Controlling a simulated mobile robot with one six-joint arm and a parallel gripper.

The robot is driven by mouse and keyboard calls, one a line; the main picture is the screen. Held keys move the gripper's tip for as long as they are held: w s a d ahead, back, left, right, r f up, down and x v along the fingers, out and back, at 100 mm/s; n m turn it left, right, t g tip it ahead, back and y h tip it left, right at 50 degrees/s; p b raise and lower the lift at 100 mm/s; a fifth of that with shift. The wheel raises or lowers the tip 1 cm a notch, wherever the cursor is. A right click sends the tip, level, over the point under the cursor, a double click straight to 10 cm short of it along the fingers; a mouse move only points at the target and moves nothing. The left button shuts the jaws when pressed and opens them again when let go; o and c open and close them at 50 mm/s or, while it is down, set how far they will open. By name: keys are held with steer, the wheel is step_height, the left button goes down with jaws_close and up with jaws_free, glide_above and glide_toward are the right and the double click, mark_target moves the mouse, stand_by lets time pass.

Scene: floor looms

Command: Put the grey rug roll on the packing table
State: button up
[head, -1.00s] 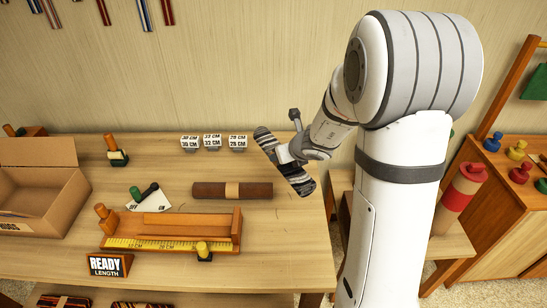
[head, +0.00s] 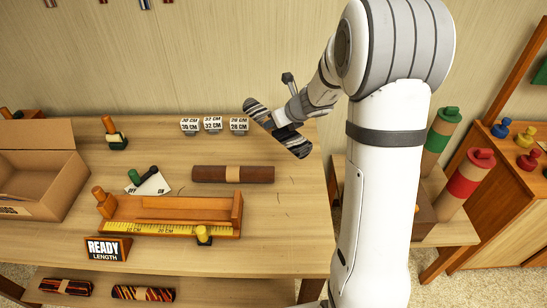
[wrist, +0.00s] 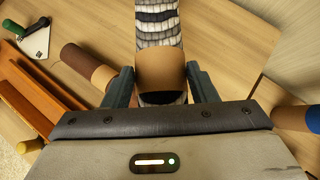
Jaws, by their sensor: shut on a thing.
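The grey rug roll (head: 262,115) is striped grey, white and black, with a tan band around its middle. My gripper (head: 286,130) is shut on it near the band and holds it tilted above the right part of the packing table (head: 280,225). In the wrist view the grey rug roll (wrist: 160,25) stretches away from me, its tan band (wrist: 160,70) between the two fingers (wrist: 160,88). The head view does not clearly show how high it hangs over the table.
A brown rug roll (head: 212,174) lies behind a wooden measuring tray (head: 165,206). Number blocks (head: 213,124) stand at the back. An open cardboard box (head: 60,190) is at left. Striped rolls (head: 143,293) lie on the lower shelf. The table's right front is clear.

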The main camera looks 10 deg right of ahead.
steer(key=w+f+n+b, duration=0.1)
steer(key=w, duration=0.1)
steer(key=w+f+n+g+y+b, duration=0.1)
steer(key=w, duration=0.1)
steer(key=w+f+n+y+b, duration=0.1)
steer(key=w+b, duration=0.1)
steer(key=shift+w+a+f, duration=0.1)
steer(key=f+n+b, duration=0.1)
steer(key=f, duration=0.3)
steer(key=w+d+f+n+g+y+b, duration=0.1)
steer(key=f, duration=0.4)
steer(key=w+d+f+n+g+b, duration=0.1)
steer(key=f, duration=0.3)
steer(key=shift+w+d+f+y+b, duration=0.1)
steer(key=shift+d+f+y+b, duration=0.1)
steer(key=shift+f+y+b, duration=0.1)
steer(key=shift+f, duration=0.1)
steer(key=o, duration=1.2)
